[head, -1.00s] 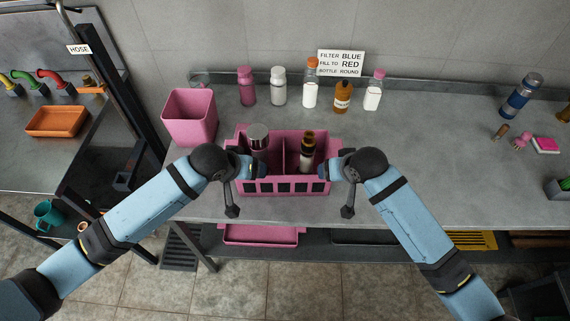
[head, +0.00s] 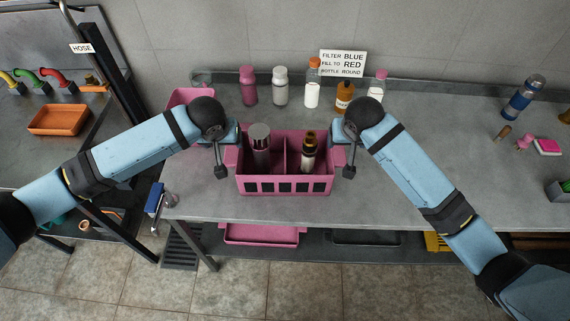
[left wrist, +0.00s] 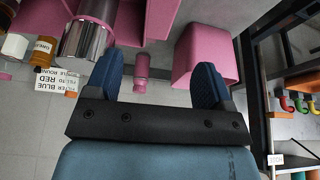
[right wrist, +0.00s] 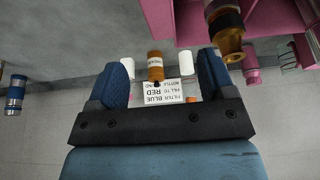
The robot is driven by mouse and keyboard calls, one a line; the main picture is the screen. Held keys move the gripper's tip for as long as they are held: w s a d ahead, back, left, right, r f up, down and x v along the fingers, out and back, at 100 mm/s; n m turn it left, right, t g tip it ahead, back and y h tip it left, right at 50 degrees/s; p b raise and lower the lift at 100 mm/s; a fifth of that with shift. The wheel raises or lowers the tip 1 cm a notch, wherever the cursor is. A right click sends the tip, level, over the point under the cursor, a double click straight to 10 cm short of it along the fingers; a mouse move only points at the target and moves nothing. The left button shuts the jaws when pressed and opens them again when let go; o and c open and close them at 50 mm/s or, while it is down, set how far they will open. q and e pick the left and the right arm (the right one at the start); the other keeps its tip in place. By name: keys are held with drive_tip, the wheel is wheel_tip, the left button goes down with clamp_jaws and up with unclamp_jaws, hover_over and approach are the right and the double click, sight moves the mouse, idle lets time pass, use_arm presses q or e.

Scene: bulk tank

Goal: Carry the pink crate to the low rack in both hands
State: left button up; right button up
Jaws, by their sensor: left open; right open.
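The pink crate (head: 287,186) stands upright on the grey bench. A divider splits it; a silver-topped bottle (head: 261,150) is in the left compartment and a dark-topped bottle (head: 308,152) with a pale label in the right. My left gripper is above the crate's left end; its open fingers show in the left wrist view (left wrist: 156,82) with nothing between them. My right gripper is above the right end; its fingers are open and empty in the right wrist view (right wrist: 164,78). In the head view my wrists partly hide both fingers. I cannot tell which thing is the low rack.
Several bottles stand along the back, near a sign (head: 343,63). A pink bin (head: 188,97) is left of the crate, partly behind my left arm. Below the bench, a pink tray (head: 261,234) sits on a lower shelf.

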sight(231, 151)
use_arm(q)
drive_tip(key=x, duration=1.2)
use_arm(e)
drive_tip(key=x, duration=1.2)
drive_tip(key=shift+f, duration=0.1)
use_arm(q)
drive_tip(key=c, duration=1.3)
use_arm(e)
drive_tip(key=c, duration=1.3)
